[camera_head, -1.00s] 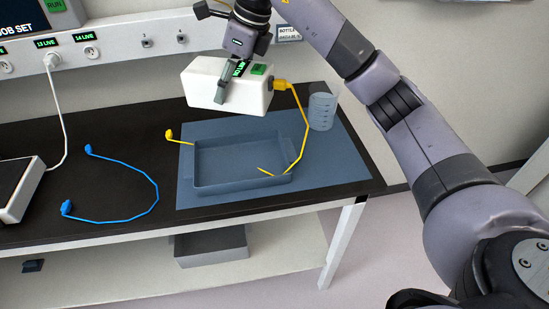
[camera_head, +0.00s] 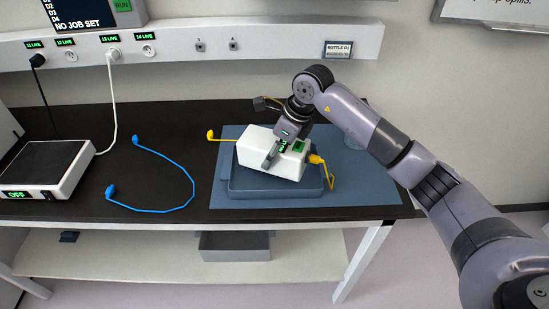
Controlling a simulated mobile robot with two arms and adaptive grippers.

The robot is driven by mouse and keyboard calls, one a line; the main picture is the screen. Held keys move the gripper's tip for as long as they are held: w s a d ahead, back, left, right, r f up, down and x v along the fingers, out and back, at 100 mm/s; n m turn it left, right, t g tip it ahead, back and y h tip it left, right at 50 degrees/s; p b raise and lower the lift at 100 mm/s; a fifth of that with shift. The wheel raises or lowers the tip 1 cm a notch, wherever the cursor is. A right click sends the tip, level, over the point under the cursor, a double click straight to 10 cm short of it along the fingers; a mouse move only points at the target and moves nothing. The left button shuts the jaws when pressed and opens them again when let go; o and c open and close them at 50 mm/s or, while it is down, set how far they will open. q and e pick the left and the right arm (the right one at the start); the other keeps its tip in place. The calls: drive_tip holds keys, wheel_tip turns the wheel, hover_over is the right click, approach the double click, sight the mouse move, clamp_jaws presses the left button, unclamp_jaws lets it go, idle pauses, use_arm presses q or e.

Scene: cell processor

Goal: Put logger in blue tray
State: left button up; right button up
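The logger is a white box (camera_head: 258,152) with a green button and a small green display, seen in the head view over the blue tray. A yellow plug and cable (camera_head: 317,160) are attached at its right end. The blue tray (camera_head: 245,188) lies on a blue mat (camera_head: 378,185); the box hides much of its inside. The box sits low, within the tray's outline, but I cannot tell whether it touches the floor. My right gripper (camera_head: 277,153) comes in from the right, with its fingers at the top of the box. My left gripper is not in view.
A blue cable (camera_head: 190,180) lies loose left of the mat. A device reading OFF (camera_head: 45,170) stands at the left, its white cord running to a wall socket. A grey bin (camera_head: 235,246) is on the lower shelf.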

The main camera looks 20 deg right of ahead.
wheel_tip(320, 180, down, 4)
drive_tip(key=shift+r+p, duration=0.2)
drive_tip(key=shift+p, duration=0.25)
drive_tip(key=shift+f, duration=0.25)
drive_tip(key=o, duration=1.9)
drive_tip(key=shift+r, duration=0.25)
drive_tip(key=shift+s+d+r, duration=0.1)
drive_tip(key=shift+d+r, duration=0.1)
drive_tip(key=shift+r, duration=0.1)
drive_tip(key=b+v, duration=0.2)
drive_tip(key=v, duration=0.9)
drive_tip(key=shift+s+b, duration=0.1)
drive_tip(key=shift+b, duration=0.3)
